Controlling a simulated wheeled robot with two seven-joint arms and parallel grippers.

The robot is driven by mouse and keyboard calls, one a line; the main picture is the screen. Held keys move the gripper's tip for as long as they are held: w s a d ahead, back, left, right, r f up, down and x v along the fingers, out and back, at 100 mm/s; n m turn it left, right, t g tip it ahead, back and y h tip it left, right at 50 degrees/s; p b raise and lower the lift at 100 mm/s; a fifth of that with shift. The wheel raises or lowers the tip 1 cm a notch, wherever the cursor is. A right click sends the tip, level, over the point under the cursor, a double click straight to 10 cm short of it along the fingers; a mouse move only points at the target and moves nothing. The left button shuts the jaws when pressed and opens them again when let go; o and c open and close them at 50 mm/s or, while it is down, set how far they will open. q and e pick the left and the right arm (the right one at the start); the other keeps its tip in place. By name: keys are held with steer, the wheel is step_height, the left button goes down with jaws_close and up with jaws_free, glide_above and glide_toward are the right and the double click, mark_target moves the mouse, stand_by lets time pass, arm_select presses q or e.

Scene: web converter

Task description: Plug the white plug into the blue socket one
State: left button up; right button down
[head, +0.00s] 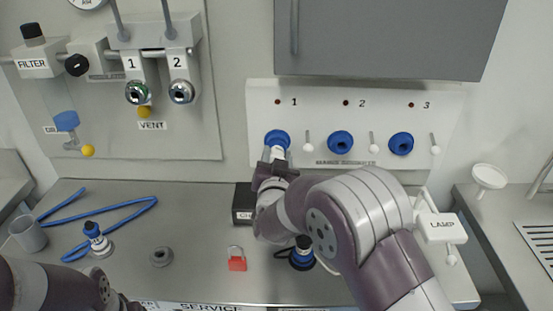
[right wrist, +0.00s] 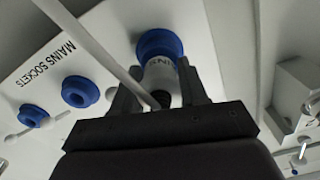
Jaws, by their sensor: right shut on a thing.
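The white plug shows between my right gripper's fingers in the right wrist view (right wrist: 160,82), with its cable running up and left. My right gripper (head: 277,160) is shut on it in front of blue socket one (head: 277,138), below the panel's number 1. In the right wrist view, the plug's front end meets the ring of blue socket one (right wrist: 158,42) and looks lined up with it. How deep it sits inside cannot be told. My left arm enters at the bottom left of the head view; its fingers are not visible.
Blue socket two (head: 340,142) and blue socket three (head: 401,143) are empty, with small white levers beside them. Below are a black box (head: 243,204), a red padlock (head: 237,262), a blue-and-black connector (head: 302,255) and a grey ring (head: 161,257). A lamp box (head: 441,228) stands right.

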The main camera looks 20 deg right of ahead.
steer(key=shift+w+d, duration=0.1)
steer(key=shift+w, duration=0.25)
steer(key=shift+w+r, duration=0.1)
stand_by(0.5)
steer(key=c, duration=0.5)
jaws_free()
steer(key=shift+s, duration=0.4)
steer(key=b+v, duration=0.1)
steer(key=v, duration=1)
steer(key=shift+s+b, duration=0.35)
steer(key=shift+b, duration=0.05)
